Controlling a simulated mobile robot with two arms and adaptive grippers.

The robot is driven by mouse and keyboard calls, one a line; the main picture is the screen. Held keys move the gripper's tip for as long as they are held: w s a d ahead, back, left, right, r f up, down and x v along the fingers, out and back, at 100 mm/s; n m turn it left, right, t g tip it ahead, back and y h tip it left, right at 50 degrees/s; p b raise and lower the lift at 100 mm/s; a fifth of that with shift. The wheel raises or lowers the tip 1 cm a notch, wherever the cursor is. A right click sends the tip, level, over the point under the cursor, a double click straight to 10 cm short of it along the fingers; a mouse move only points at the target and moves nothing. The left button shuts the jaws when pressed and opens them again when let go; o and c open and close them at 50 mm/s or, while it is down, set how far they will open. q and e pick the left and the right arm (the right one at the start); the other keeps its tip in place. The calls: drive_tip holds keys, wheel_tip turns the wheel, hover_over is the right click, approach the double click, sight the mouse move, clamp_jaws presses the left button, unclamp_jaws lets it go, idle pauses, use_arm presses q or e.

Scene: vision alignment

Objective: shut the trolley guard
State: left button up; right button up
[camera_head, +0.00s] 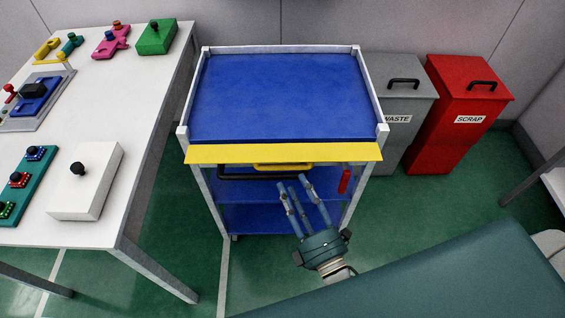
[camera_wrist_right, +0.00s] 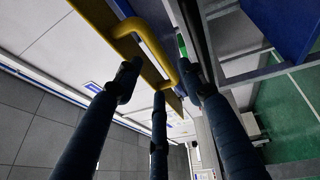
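The trolley (camera_head: 280,95) has a blue top tray with a pale rim. Its guard (camera_head: 220,153) is a yellow plate along the front edge. A yellow handle (camera_head: 284,167) sits under the guard; in the right wrist view the handle (camera_wrist_right: 150,42) reaches down between and beyond the fingertips. My right gripper (camera_head: 292,184) is in front of the trolley, just below the guard. Its three fingers (camera_wrist_right: 163,80) are spread, and I see no clear grip on the handle. Whether a finger touches it, I cannot tell. My left gripper is out of view.
A dark bar (camera_head: 240,178) and a red grip (camera_head: 345,181) are on the trolley front. A white table (camera_head: 40,231) with coloured parts stands left. A grey waste bin (camera_head: 398,100) and a red scrap bin (camera_head: 462,85) stand right.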

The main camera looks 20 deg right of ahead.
sight(283, 168)
drive_tip(key=w, duration=0.5)
drive_tip(key=w+a+r, duration=0.1)
drive_tip(key=w, duration=0.1)
drive_tip(key=shift+w+b, duration=0.25)
drive_tip(key=shift+b, duration=0.05)
clamp_jaws()
